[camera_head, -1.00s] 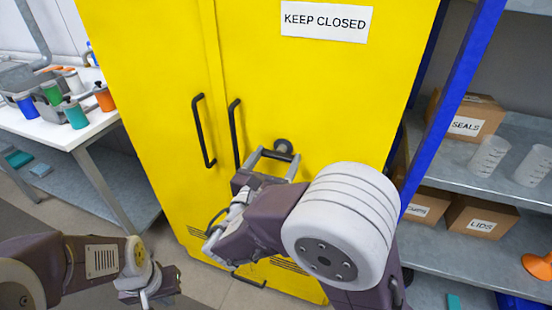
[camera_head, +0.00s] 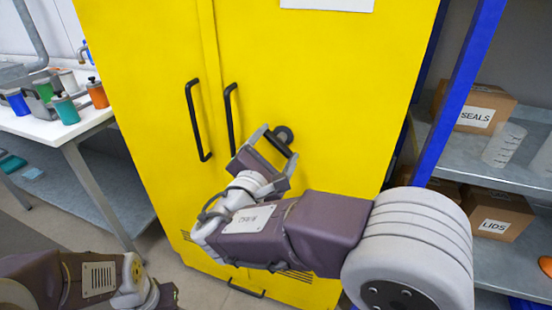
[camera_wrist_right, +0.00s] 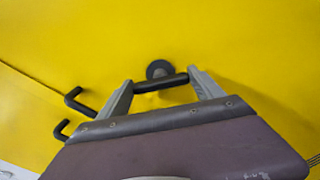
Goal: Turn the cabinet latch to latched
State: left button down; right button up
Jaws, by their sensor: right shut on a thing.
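The yellow cabinet (camera_head: 330,80) stands in front of me with its doors closed. The latch is a dark round hub (camera_head: 283,134) with a black bar handle (camera_head: 278,144) on the right door. My right gripper (camera_head: 279,143) has its two grey fingers at the ends of this bar, which slopes down to the right in the head view. In the right wrist view the bar (camera_wrist_right: 160,84) spans between the fingertips, just below the hub (camera_wrist_right: 159,69). My left gripper (camera_head: 166,296) is low at the left, away from the cabinet, its fingers unclear.
Two black door handles (camera_head: 198,120) (camera_head: 230,118) are left of the latch. A blue upright (camera_head: 458,95) and a grey shelf (camera_head: 480,160) with boxes and clear beakers stand at the right. A white table (camera_head: 40,128) with coloured containers is at the left.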

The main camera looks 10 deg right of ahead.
jog(key=m+b, duration=0.2)
jog(key=b, duration=0.1)
jog(key=m+b, duration=0.3)
jog(key=f+m+b, duration=0.1)
jog(key=m+b, duration=0.1)
jog(key=b, duration=0.2)
jog(key=shift+m, duration=0.4)
jog(key=shift+r+m+b, duration=0.25)
jog(key=shift+m+b, duration=0.75)
jog(key=shift+b, duration=0.1)
jog(key=o, duration=1.4)
jog(key=shift+c, duration=0.2)
jog(key=shift+s+r, duration=0.1)
jog(key=shift+s, duration=0.05)
